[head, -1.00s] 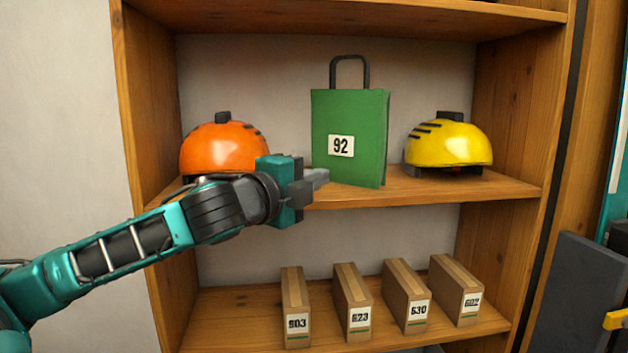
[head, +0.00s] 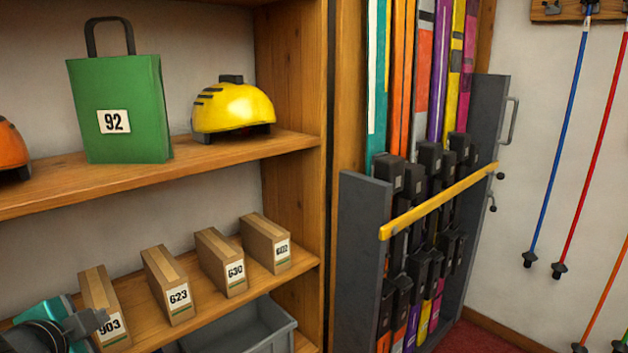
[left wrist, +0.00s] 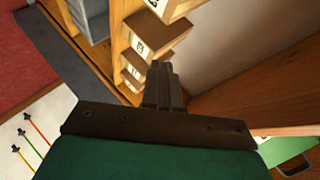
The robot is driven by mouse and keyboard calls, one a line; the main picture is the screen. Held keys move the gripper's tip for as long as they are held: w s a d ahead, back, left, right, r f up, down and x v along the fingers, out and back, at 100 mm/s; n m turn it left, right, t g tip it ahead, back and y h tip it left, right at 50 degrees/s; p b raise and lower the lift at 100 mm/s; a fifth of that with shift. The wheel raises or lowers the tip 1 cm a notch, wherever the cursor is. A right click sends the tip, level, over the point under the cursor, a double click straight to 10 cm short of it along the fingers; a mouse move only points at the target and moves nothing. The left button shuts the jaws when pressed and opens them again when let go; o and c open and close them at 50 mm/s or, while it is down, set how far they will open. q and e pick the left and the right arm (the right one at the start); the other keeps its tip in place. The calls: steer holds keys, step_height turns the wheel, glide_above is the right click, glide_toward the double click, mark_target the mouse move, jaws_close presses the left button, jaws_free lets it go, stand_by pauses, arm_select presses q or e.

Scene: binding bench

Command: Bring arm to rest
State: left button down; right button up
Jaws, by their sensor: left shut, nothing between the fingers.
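My left gripper (head: 88,322) is at the lower left of the head view, in front of the cardboard box labelled 903 (head: 97,290) and hiding part of it. Its fingers are shut with nothing between them. In the left wrist view the closed fingers (left wrist: 161,75) point towards the shelf unit and its small boxes. My right gripper is not in view.
A green bag marked 92 (head: 120,105) and a yellow helmet (head: 232,108) stand on the upper shelf (head: 220,155). More boxes line the lower shelf, above a grey bin (head: 245,330). A ski rack with a yellow bar (head: 440,200) stands right. Poles hang on the wall.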

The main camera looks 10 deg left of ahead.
arm_select(q)
steer(key=s+d+f+n+g+h, duration=0.4)
steer(key=s+d+f+n+g, duration=0.4)
steer(key=s+d+f, duration=0.95)
steer(key=w+d+f+m+t+h+p, duration=0.1)
steer(key=w+d+f+t+p, duration=0.1)
steer(key=w+f+t, duration=0.4)
steer(key=shift+w+d+t+p, duration=0.3)
steer(key=shift+w+d+t, duration=0.2)
steer(key=shift+w, duration=0.25)
steer(key=shift+r, duration=0.1)
stand_by(0.4)
